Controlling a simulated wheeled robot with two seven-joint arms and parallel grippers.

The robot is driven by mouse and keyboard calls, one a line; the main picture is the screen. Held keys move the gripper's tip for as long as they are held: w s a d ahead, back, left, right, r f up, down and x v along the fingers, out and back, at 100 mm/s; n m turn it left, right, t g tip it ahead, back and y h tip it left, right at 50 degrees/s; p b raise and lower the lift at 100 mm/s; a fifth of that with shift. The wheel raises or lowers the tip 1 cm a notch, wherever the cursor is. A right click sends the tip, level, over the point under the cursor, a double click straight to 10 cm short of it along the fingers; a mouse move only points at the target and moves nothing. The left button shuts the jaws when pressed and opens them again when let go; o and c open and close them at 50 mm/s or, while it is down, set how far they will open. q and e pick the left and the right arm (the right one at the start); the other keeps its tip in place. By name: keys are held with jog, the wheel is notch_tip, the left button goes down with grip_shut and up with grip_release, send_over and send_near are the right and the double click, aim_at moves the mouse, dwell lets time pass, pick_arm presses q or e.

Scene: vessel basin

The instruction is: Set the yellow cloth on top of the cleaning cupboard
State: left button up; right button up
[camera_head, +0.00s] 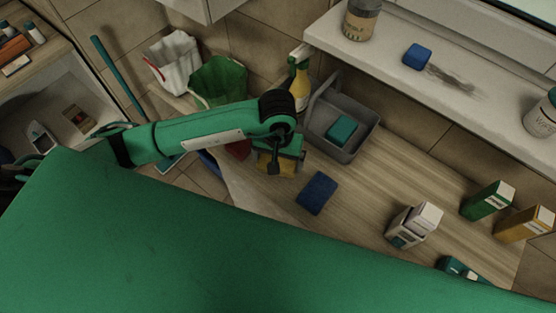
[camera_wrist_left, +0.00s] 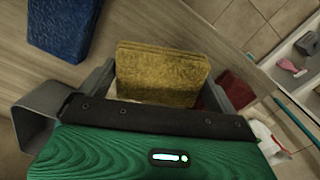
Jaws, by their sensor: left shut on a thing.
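The yellow cloth (camera_wrist_left: 162,72) is a folded, thick rectangle. It stands between the two grey fingers of my left gripper (camera_wrist_left: 168,88), which is shut on it. In the head view my left gripper (camera_head: 278,158) is over the left end of the wooden counter, with part of the yellow cloth (camera_head: 265,168) showing below it. I cannot tell the exact gap between cloth and counter. An open white unit (camera_head: 62,75) at the far left, with a wooden top, looks like the cleaning cupboard. My right gripper is not in view.
A red cloth (camera_head: 238,149) is beside my gripper.

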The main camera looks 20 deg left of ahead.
pick_arm(q)
notch_tip(320, 180, down, 2)
jog(key=shift+f, duration=0.2)
jog(key=shift+f, duration=0.15)
jog(key=o, duration=0.5)
jog(key=shift+o, duration=0.6)
